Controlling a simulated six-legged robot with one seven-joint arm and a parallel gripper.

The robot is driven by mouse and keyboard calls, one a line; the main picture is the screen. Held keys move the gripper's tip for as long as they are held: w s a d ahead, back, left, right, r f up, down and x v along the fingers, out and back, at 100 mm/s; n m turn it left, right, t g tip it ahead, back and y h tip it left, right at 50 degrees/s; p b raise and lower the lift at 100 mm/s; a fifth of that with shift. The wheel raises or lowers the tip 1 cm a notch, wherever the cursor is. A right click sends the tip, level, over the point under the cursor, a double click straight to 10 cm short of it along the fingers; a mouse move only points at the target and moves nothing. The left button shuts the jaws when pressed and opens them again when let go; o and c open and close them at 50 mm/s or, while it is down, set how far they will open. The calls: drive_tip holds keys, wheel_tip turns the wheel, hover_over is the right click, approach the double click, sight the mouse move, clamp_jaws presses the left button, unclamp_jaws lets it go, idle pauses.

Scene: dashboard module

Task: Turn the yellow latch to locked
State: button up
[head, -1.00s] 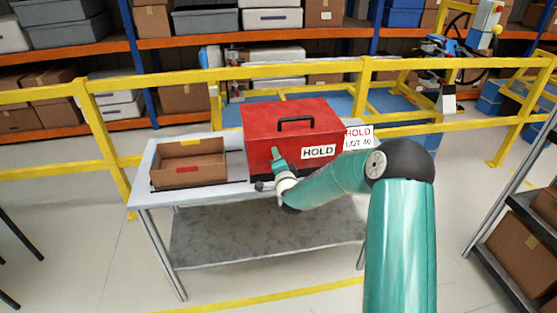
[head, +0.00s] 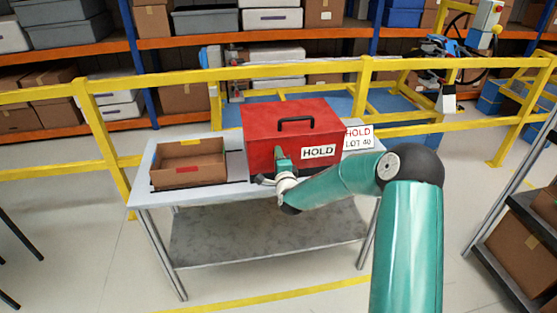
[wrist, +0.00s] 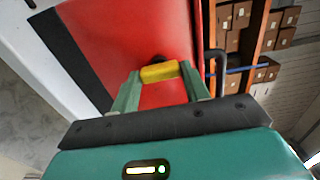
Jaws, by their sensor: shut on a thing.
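The yellow latch (wrist: 159,72) is a short bar on the front of the red box (wrist: 125,40), with a dark round mount behind it. In the wrist view it lies across between my two green fingers, one at each end. My gripper (wrist: 161,75) is shut on the latch. In the head view the red box (head: 320,128) stands on the table, and my gripper (head: 279,155) is at the left part of its front face. It hides the latch there. I cannot tell the latch's locked mark.
The box has a black top handle (head: 296,121) and a HOLD label (head: 318,152). An open cardboard tray (head: 190,178) sits left of it on the grey table (head: 165,205). A HOLD LOT 40 sign (head: 359,138) is at the right. A yellow railing (head: 230,72) runs behind.

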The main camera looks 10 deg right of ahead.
drive_tip(key=o, duration=1)
drive_tip(key=s, duration=1.3)
drive_tip(key=shift+s, duration=0.4)
